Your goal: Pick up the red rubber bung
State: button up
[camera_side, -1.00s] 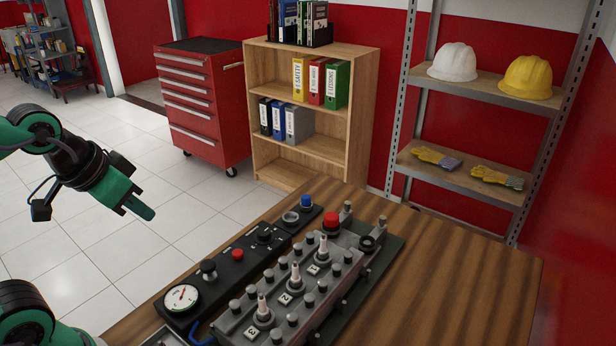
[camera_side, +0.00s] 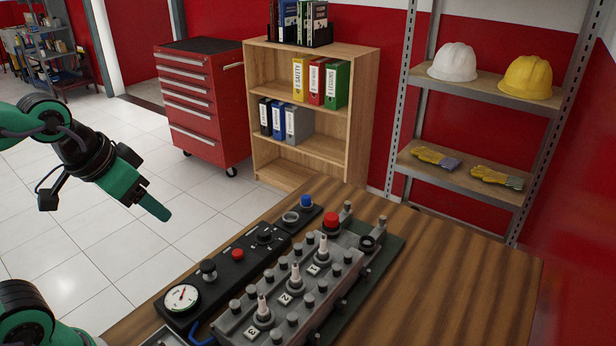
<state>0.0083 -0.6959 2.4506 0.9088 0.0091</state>
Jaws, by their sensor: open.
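A red rubber bung (camera_side: 332,220) sits at the far end of the grey engine block (camera_side: 318,296), which lies on the wooden table. Its top and side show; its lower edge is partly hidden by the parts around it. My gripper (camera_side: 151,197) is at the left, in the air over the tiled floor side of the table, well apart from the bung and above it. It is open with nothing between its fingers. One green finger points down and to the right.
A black panel (camera_side: 222,266) with a gauge, a small red button (camera_side: 237,254), a blue knob (camera_side: 306,201) and switches lies left of the engine block. Numbered spark plugs (camera_side: 263,309) stand up from the block. The table's right side (camera_side: 440,290) is bare.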

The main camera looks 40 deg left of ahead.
jog(key=w+d+r+m+g, duration=0.1)
jog(key=w+d+r, duration=0.15)
jog(key=w, duration=0.65)
jog(key=m+g, duration=0.3)
jog(key=m, duration=0.1)
send_over(332, 216)
jog(key=s, duration=0.1)
notch_tip(332, 216, down, 14)
jog(key=shift+r, duration=0.2)
jog(key=shift+f, duration=0.15)
jog(key=shift+w+f, duration=0.2)
jog(key=shift+f, duration=1.7)
jog(key=shift+w+f, duration=0.2)
jog(key=shift+f, duration=1.65)
